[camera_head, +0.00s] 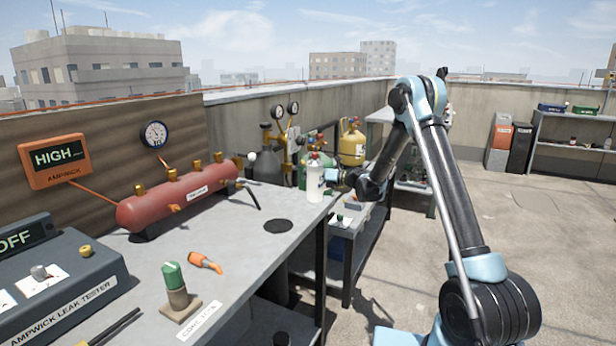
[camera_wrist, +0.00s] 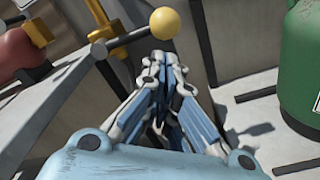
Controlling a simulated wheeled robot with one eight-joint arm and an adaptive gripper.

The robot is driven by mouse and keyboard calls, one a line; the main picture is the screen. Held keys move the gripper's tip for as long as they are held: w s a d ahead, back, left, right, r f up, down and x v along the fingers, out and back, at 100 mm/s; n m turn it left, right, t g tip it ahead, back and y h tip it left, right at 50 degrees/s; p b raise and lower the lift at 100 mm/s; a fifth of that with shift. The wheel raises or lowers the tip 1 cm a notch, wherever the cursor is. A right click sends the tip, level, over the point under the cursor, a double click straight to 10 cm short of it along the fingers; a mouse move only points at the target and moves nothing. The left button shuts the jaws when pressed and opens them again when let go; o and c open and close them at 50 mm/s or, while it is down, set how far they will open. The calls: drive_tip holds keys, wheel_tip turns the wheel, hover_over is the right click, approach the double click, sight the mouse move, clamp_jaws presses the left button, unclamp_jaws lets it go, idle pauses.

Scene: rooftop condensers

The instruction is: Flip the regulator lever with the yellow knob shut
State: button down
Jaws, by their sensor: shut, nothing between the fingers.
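The regulator lever is a dark rod (camera_wrist: 127,41) with a round yellow knob (camera_wrist: 165,22) at its end, at the top of the wrist view. In the head view my gripper (camera_head: 333,177) is near a white bottle at the bench's far right end. I cannot clearly pick out the yellow knob there.
A red tank (camera_head: 178,199) with brass valves lies on the grey bench (camera_head: 244,266). A green cylinder (camera_wrist: 302,70) stands right of my gripper. A yellow cylinder (camera_head: 352,144) stands behind the bench. The floor to the right (camera_head: 545,255) is open.

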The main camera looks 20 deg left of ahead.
drive_tip(key=s+d+f, duration=0.2)
drive_tip(key=s+d, duration=0.1)
drive_tip(key=d, duration=0.7)
drive_tip(key=shift+d, duration=0.25)
